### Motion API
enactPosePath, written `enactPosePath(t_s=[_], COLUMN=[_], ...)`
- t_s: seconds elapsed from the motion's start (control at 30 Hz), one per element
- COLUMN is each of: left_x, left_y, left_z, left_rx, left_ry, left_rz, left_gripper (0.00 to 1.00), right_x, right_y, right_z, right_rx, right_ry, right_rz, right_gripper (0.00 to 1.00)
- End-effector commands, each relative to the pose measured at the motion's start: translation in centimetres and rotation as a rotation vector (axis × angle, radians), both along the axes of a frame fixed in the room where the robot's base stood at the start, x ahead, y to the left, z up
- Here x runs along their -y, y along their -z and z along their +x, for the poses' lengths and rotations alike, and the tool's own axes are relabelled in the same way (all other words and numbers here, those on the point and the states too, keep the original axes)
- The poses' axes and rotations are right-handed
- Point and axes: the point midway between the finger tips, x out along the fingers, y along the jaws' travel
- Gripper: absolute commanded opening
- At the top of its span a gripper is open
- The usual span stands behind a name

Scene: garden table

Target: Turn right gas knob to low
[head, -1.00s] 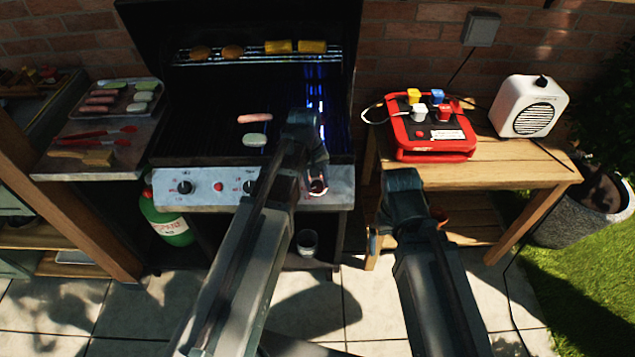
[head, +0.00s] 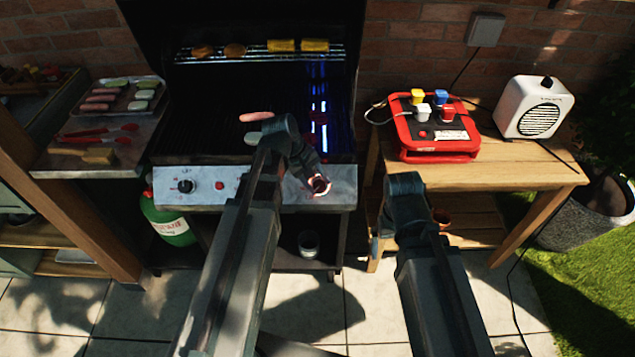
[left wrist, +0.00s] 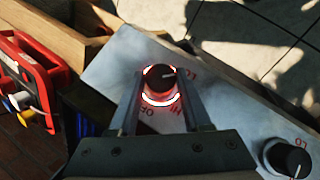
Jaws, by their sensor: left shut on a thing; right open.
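The right gas knob (left wrist: 163,84) is black with a white pointer line and a glowing red-white ring around it. In the left wrist view its line points right, toward the red LO label; HI and OFF labels lie below it. My left gripper (left wrist: 158,95) is shut on this knob, one finger on each side. In the head view my left gripper (head: 318,184) covers most of the knob at the right end of the grill's front panel (head: 335,200). My right gripper (head: 378,243) is open beside the wooden table; its fingers are mostly hidden by its wrist.
Another knob (left wrist: 287,158) is beside it; the left knob (head: 186,187) and a red button (head: 220,186) are further along. A sausage (head: 257,118) lies on the grate. A red toy case (head: 435,132) and white speaker (head: 533,107) stand on the wooden table (head: 520,165).

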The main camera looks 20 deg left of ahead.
Motion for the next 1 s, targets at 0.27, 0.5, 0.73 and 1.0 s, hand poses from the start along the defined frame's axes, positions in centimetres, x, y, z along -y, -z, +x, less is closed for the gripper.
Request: enactPosePath(t_s=[0.27,0.5,0.73,1.0], left_x=[0.0,0.0,-0.1,-1.3], left_y=[0.0,0.0,-0.5,-4.3], left_z=[-0.2,-0.1,-0.1,-0.7], left_rx=[-0.004,-0.002,-0.001,-0.001], left_ry=[0.001,0.001,0.000,-0.001], left_rz=[0.002,0.001,0.001,0.001], left_gripper=[0.59,0.78,0.78,0.78], right_x=[0.0,0.0,0.0,0.0], right_y=[0.0,0.0,-0.5,-4.3], right_z=[0.0,0.0,0.0,0.0], right_rx=[0.000,0.000,0.000,0.000], right_ry=[0.000,0.000,0.000,0.000], right_rz=[0.000,0.000,0.000,0.000], right_gripper=[1.00,1.00,1.00,1.00])
